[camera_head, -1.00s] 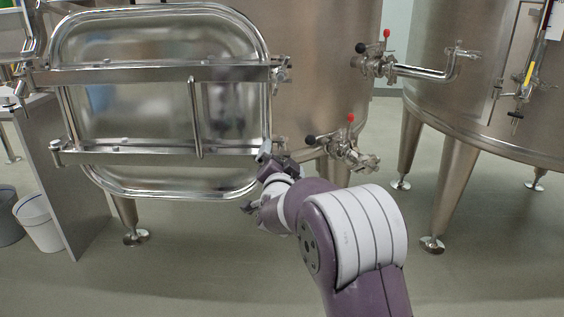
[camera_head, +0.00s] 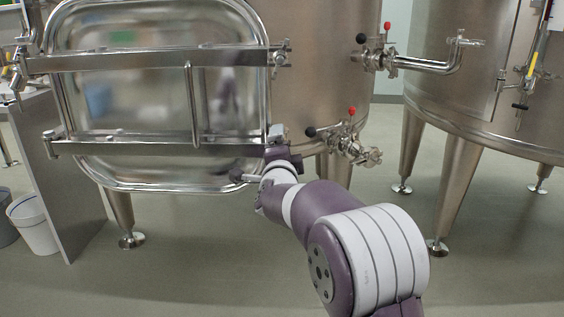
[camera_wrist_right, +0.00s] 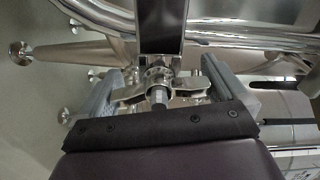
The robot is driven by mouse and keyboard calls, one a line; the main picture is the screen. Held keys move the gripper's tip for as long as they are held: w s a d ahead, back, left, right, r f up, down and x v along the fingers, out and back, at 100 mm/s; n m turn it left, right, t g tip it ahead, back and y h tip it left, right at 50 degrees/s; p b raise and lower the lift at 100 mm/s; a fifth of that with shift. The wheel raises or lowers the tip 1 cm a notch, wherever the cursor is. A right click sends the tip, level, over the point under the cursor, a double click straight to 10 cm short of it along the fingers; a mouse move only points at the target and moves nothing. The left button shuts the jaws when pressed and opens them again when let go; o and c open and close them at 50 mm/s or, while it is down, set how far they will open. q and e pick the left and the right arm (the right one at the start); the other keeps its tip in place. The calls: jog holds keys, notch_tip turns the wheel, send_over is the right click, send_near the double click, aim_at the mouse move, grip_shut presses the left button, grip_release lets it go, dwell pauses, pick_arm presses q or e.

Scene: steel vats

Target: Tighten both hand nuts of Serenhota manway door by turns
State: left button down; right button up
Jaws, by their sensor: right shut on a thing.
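The manway door (camera_head: 140,90) is a polished rounded-rectangular steel door on the vat, with two horizontal bars across it and an upright handle (camera_head: 191,105). The upper hand nut (camera_head: 281,58) is at the right end of the upper bar, with nothing of mine near it. My right gripper (camera_head: 277,136) is at the right end of the lower bar and largely hides the lower hand nut there. In the right wrist view my gripper (camera_wrist_right: 160,92) is shut on the lower hand nut (camera_wrist_right: 188,86), its winged steel body between the fingers. My left gripper is out of view.
Valves with red and black knobs (camera_head: 375,58) (camera_head: 340,132) stick out right of the door. A second vat (camera_head: 480,110) stands at the right. A grey panel (camera_head: 65,190) and white bucket (camera_head: 35,220) are at the left. The floor between is clear.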

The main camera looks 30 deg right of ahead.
jog(key=m+b, duration=0.2)
jog(key=m, duration=0.1)
jog(key=shift+f+m+b, duration=0.3)
jog(key=shift+f+b, duration=0.05)
jog(key=shift+b, duration=0.05)
jog(key=shift+c, duration=0.3)
jog(key=shift+m+b, duration=1)
jog(key=shift+m, duration=0.4)
jog(key=o, duration=0.7)
jog(key=shift+c, duration=0.2)
jog(key=p+v, duration=0.3)
jog(key=v, duration=0.9)
jog(key=shift+s+a+p, duration=0.3)
jog(key=shift+r, duration=0.1)
